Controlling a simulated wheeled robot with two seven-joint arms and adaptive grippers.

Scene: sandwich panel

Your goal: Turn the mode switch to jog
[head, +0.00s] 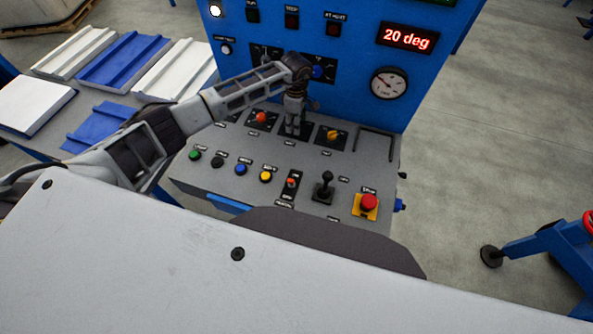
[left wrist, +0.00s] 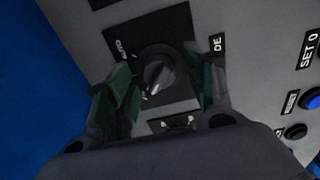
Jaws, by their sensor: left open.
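The mode switch (left wrist: 155,72) is a dark round knob on a black plate in the left wrist view. An "AUTO" label shows at the plate's left and part of a label ending in "DE" at its right. A small white mark shows on the knob's lower part; which setting it points at I cannot tell. My left gripper (left wrist: 164,82) is open, with one green-lined finger on each side of the knob; contact is unclear. In the head view my left gripper (head: 294,125) reaches down to the console and hides the switch. My right gripper is not in view.
On the console (head: 217,180), a red-orange knob (head: 261,118) and a yellow knob (head: 333,135) flank my gripper. Several push buttons, a black joystick (head: 324,187) and a red stop button (head: 368,203) sit nearer. The blue upright panel has a "20 deg" display (head: 407,38) and a gauge (head: 389,83).

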